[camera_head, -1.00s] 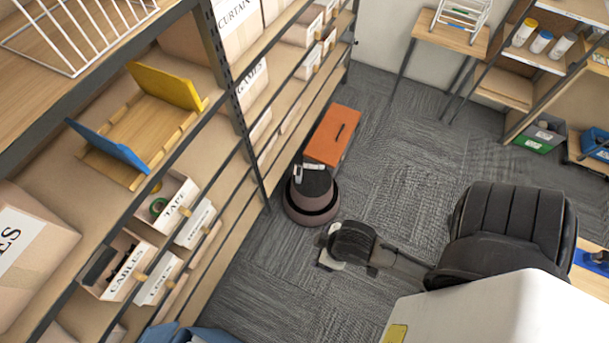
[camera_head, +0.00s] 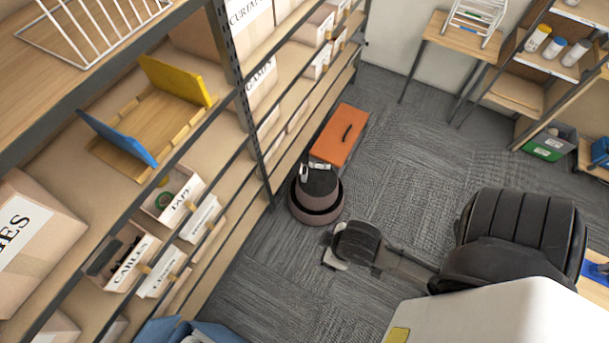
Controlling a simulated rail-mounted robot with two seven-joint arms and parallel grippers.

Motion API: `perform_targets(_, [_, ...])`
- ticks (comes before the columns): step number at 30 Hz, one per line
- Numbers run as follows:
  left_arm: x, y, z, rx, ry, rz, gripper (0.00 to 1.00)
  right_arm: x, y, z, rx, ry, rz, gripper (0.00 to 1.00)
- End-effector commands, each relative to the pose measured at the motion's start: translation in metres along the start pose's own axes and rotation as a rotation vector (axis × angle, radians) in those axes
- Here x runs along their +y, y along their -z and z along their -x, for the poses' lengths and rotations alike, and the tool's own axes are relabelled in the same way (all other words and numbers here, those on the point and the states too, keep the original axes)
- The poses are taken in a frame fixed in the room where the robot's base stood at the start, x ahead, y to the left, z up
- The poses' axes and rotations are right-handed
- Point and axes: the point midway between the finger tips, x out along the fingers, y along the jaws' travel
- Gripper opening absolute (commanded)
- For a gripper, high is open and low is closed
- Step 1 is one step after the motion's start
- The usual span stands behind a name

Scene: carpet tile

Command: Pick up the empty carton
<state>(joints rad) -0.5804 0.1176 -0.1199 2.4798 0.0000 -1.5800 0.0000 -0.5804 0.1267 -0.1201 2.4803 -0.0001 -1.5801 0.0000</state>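I cannot make out which carton is the empty one. Closed brown cartons stand on the left shelving: one with a label ending in "ES" (camera_head: 62,207), one marked GAMES (camera_head: 262,88) and one marked CURTAIN (camera_head: 262,35). Their insides are hidden. Open bins there, marked TAPE (camera_head: 178,209) and CABLES (camera_head: 127,274), hold things. I see neither of my grippers for certain; no open or shut fingers show clearly.
An orange case (camera_head: 339,135) and a round dark object (camera_head: 317,198) stand on the carpet beside the shelving. A black chair-like form (camera_head: 515,232) and a large white surface (camera_head: 500,315) fill the lower right. Grey carpet (camera_head: 410,150) is clear in the middle.

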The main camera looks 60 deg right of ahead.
Motion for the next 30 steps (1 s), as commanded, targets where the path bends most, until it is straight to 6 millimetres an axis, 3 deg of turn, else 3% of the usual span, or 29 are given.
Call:
perform_targets(2, [0.001, 0.0004, 0.0, 0.001, -0.003, 0.003, 0.4, -0.0004, 0.0, 0.0, 0.0, 0.001, -0.001, 0.84])
perform_targets(21, [-0.0016, 0.0, 0.0, 0.0, 0.004, -0.005, 1.0, -0.0029, 0.0005, 0.0, 0.001, 0.008, -0.01, 0.84])
perform_targets(30, [-0.0025, -0.0001, 0.0001, 0.0, 0.007, -0.008, 1.0, -0.0022, 0.0003, 0.0, 0.0, 0.006, -0.007, 0.84])
